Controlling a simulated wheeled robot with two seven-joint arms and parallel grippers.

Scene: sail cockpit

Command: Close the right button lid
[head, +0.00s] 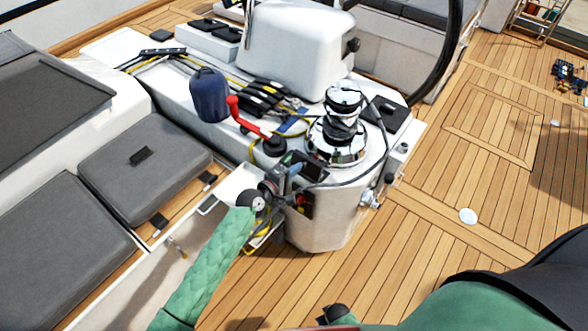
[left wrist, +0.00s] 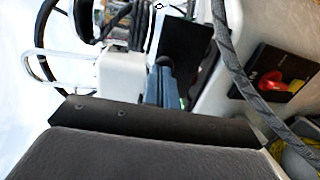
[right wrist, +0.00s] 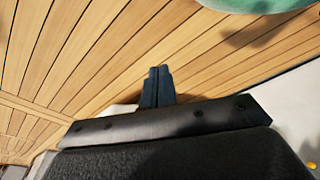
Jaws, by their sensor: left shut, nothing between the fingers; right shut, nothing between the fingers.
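A dark flat plate (head: 312,165), which looks like a raised button lid, stands at the front of the white winch pedestal (head: 322,228). It also shows in the left wrist view (left wrist: 190,38), just beyond my fingertips. I cannot tell whether it is the right lid; no second lid is clear. My left gripper (head: 290,166) is shut and empty, right beside the plate; I cannot tell if they touch. Its fingers show in the left wrist view (left wrist: 164,72). The button under the lid is hidden. My right gripper (right wrist: 155,72) is shut and empty above the teak deck, away from the pedestal.
A chrome winch (head: 338,135) stands on the pedestal, with a red handle (head: 245,120) and a blue cover (head: 209,95) to its left. A red switch (left wrist: 268,84) sits in a recess below. A grey rope (left wrist: 232,75) hangs close by. Open deck (head: 430,220) lies right.

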